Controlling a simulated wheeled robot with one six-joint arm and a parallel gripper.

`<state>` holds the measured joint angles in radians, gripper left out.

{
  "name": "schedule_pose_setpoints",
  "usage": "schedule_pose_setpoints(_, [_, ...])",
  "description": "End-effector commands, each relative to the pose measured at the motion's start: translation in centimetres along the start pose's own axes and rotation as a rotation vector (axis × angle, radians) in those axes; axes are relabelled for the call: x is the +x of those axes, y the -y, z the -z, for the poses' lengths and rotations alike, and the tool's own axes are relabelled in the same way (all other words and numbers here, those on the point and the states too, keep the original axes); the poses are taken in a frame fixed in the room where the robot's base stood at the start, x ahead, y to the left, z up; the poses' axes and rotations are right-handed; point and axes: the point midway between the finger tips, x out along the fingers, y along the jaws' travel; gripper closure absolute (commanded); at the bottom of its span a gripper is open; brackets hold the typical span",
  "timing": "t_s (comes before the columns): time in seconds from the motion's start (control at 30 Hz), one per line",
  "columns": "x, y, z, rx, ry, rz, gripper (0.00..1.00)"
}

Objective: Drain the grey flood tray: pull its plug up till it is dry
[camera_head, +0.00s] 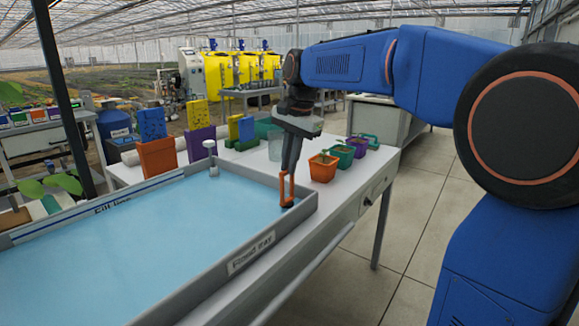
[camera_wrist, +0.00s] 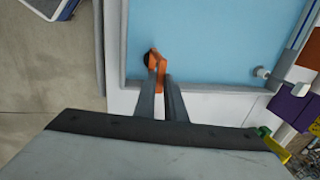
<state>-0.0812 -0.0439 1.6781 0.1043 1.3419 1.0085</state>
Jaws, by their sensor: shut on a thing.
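The grey flood tray (camera_head: 309,203) lies on the white bench, with a name label on its front wall and a fill-line mark on its far wall. Light blue water (camera_head: 150,235) covers its floor; it also shows in the wrist view (camera_wrist: 210,40). My gripper (camera_head: 287,176) points down inside the tray's right corner. It is shut on the orange handle of the plug (camera_head: 288,198). In the wrist view the orange handle sits between my fingertips (camera_wrist: 160,78), with a dark round end (camera_wrist: 147,58) beside it. I cannot tell whether the plug is clear of its drain.
A white upright fitting (camera_head: 212,165) stands at the tray's far corner. Orange (camera_head: 323,168), green (camera_head: 342,154) and purple (camera_head: 358,146) plant pots stand right of my gripper. Coloured panels (camera_head: 157,156) stand behind the tray. The floor at right is clear.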

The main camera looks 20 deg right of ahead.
Motion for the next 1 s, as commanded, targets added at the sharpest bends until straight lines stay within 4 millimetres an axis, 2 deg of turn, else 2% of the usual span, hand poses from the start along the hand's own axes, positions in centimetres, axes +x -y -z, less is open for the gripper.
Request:
schedule_pose_setpoints(0.13, [-2.1, 0.5, 0.0, 0.0, -0.002, 0.003, 1.0])
schedule_pose_setpoints(0.4, [-2.5, 0.5, 0.0, 0.0, -0.002, 0.005, 1.0])
schedule_pose_setpoints(0.43, [-2.5, 0.5, 0.0, 0.0, -0.003, 0.005, 0.83])
schedule_pose_setpoints(0.5, [-2.4, 0.5, 0.0, 0.0, -0.003, 0.005, 0.71])
schedule_pose_setpoints(0.83, [-2.5, 0.5, 0.0, 0.0, -0.001, 0.003, 0.71])
schedule_pose_setpoints(1.0, [-4.2, 0.5, 0.0, 0.0, -0.002, 0.004, 0.71])
